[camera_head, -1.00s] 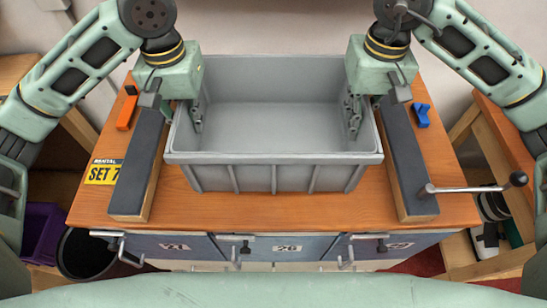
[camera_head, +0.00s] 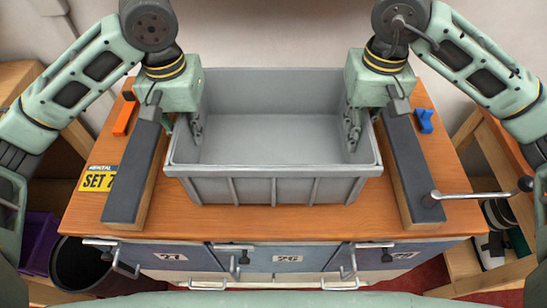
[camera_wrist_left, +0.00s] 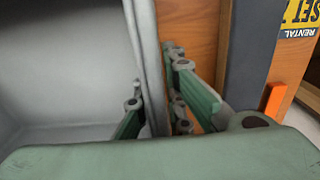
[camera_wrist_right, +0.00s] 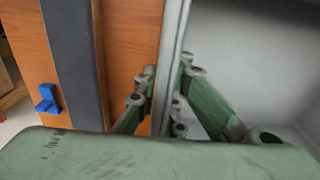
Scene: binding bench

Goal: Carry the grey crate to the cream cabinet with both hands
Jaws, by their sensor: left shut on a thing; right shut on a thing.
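The grey crate (camera_head: 275,191) is open-topped and looks empty, and it is upright over the wooden bench between two dark-topped rails. My left gripper (camera_head: 196,128) is shut on its left wall, with one finger inside and one outside, as the left wrist view (camera_wrist_left: 153,98) shows. My right gripper (camera_head: 353,128) is shut on its right wall in the same way, seen in the right wrist view (camera_wrist_right: 166,92). I cannot tell whether the crate's underside touches the bench. I cannot make out a cream cabinet in any view.
The left rail (camera_head: 135,172) and right rail (camera_head: 411,172) flank the crate closely. A crank lever (camera_head: 480,194) sticks out at right. An orange block (camera_head: 125,119), a blue piece (camera_head: 425,121) and a yellow sign (camera_head: 98,179) are on the bench. A black bin (camera_head: 84,267) stands at lower left.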

